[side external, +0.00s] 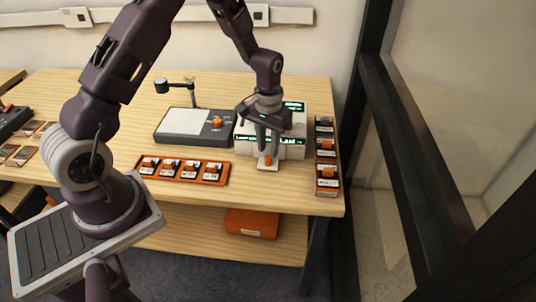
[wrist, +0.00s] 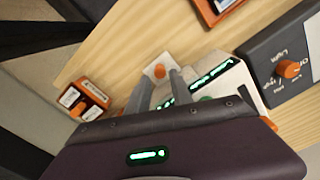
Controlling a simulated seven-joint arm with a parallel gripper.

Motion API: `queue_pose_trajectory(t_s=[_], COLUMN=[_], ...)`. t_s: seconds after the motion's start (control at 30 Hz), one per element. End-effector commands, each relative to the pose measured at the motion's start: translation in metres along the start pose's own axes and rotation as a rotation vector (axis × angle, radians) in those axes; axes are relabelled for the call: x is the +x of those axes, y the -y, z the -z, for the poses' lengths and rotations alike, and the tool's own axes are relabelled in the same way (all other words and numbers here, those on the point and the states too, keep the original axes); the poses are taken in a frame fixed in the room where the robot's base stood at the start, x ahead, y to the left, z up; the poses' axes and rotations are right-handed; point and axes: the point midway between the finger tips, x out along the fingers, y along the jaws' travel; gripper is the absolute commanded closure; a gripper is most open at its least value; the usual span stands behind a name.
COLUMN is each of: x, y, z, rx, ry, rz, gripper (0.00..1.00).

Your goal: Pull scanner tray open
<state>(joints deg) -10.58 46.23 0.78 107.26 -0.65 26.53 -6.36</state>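The scanner (side external: 290,148) is a white box with green lit displays at the right of the table. Its tray (side external: 268,167) is a small pale plate with an orange knob (side external: 267,159), sticking out low at the scanner's front. My gripper (side external: 266,150) points down over the tray, fingertips close to the knob. In the wrist view, the fingers (wrist: 160,76) stand apart, with the orange knob (wrist: 159,71) between or just beyond their tips. I cannot tell whether either finger touches it. The scanner (wrist: 222,78) is partly hidden behind my gripper there.
An orange rack of small boxes (side external: 326,172) stands close right of the scanner. A grey light pad (side external: 190,126) with an orange knob is left of it. An orange tray of boxes (side external: 183,171) lies front left. Bare wood lies before the scanner tray.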

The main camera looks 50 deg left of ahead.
Motion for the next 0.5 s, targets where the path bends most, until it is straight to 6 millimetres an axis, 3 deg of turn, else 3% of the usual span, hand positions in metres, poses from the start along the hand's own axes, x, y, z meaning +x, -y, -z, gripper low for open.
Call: queue_pose_trajectory(t_s=[0.2,0.5], x=[0.033,0.037], y=[0.000,0.000], z=[-0.001,0.000], rx=[0.000,0.001], ry=[0.002,0.000], rz=[0.000,0.000], gripper=[0.73,0.75])
